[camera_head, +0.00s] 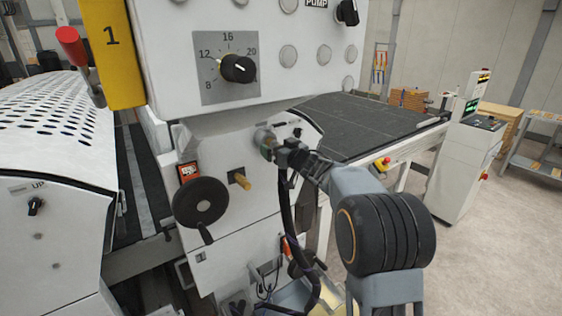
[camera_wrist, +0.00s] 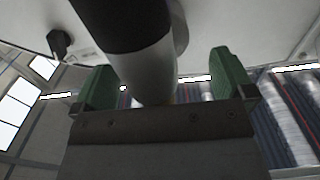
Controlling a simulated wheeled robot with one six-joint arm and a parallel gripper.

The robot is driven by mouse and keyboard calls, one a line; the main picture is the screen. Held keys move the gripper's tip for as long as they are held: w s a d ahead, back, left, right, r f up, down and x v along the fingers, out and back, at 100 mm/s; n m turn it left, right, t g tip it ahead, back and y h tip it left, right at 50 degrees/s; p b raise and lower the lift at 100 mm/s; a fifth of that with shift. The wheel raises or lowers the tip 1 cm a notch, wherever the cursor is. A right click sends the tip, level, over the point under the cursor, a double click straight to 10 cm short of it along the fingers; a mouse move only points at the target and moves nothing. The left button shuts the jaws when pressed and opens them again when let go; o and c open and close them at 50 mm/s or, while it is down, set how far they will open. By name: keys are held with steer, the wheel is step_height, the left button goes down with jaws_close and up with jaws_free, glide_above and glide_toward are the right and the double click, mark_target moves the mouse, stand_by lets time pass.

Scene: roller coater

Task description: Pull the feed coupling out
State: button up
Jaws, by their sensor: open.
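The feed coupling appears to be the short pale metal cylinder (camera_head: 262,134) on the white front of the machine, right of the handwheel. In the wrist view a thick cylinder with a black section and a pale grey section (camera_wrist: 148,72) runs between my fingers; I take it for the coupling. My gripper (camera_head: 269,149) is at the coupling in the head view. In the wrist view my gripper (camera_wrist: 164,62) is open, with a green finger on each side of the cylinder and gaps beside it. My gripper partly hides the coupling in the head view.
A black handwheel (camera_head: 200,202) and a brass-coloured handle (camera_head: 240,179) stick out left of my gripper. The dial panel (camera_head: 227,67) overhangs above. A dark hose (camera_head: 286,215) hangs below my gripper. A dark conveyor table (camera_head: 365,124) lies behind; open floor is at right.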

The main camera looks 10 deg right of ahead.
steer(key=shift+a+r, duration=0.15)
steer(key=shift+r, duration=0.1)
steer(key=shift+c, duration=0.3)
jaws_close()
stand_by(0.5)
steer(key=shift+s+f, duration=0.2)
steer(key=shift+f, duration=0.1)
steer(key=shift+v, duration=2.6)
steer(key=shift+d, duration=0.2)
steer(key=shift+v, duration=1.45)
